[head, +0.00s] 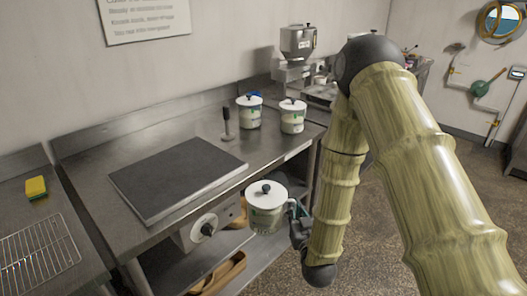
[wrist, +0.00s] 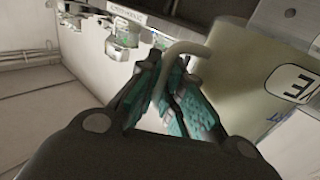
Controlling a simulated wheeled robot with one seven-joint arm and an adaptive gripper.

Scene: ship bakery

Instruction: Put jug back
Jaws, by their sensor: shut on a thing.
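A white lidded jug (head: 266,211) with a black knob hangs in front of the steel counter's front edge, roughly upright. My gripper (head: 294,216) is at its right side, shut on its handle. In the wrist view, the teal-padded fingers (wrist: 172,92) close around the pale handle (wrist: 176,58), and the jug's cream body (wrist: 235,85) with a lettered label fills the right. My arm hides part of the scene.
The steel counter (head: 110,165) carries a dark square plate (head: 178,178) and an upright dark-handled tool (head: 226,124). Bare counter lies around the plate and before the two jugs. A machine (head: 298,50) stands behind. A wire rack (head: 38,252) and yellow sponge (head: 36,187) are left.

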